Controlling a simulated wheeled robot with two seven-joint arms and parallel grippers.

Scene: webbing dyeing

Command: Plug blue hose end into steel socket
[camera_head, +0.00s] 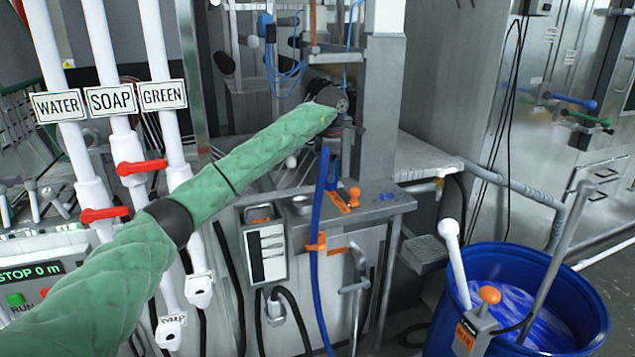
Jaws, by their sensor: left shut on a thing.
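My left arm comes in from the left in a green quilted sleeve. Its gripper (328,143) is shut on the upper end of the blue hose (319,210), above the front of a steel cabinet. The hose hangs down nearly straight past an orange clip (316,244) and leaves at the bottom edge. The hose tip is hidden by the gripper. A short round steel fitting (301,203) sits on the cabinet top left of the hose; I cannot tell if it is the steel socket. My right gripper is not in view.
Orange-handled valve (354,196) stands on the cabinet top right of the hose. White pipes labelled WATER, SOAP and GREEN with red levers (141,167) stand at left. A blue barrel (575,310) of bluish liquid stands at lower right. A steel post (381,110) rises behind the cabinet.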

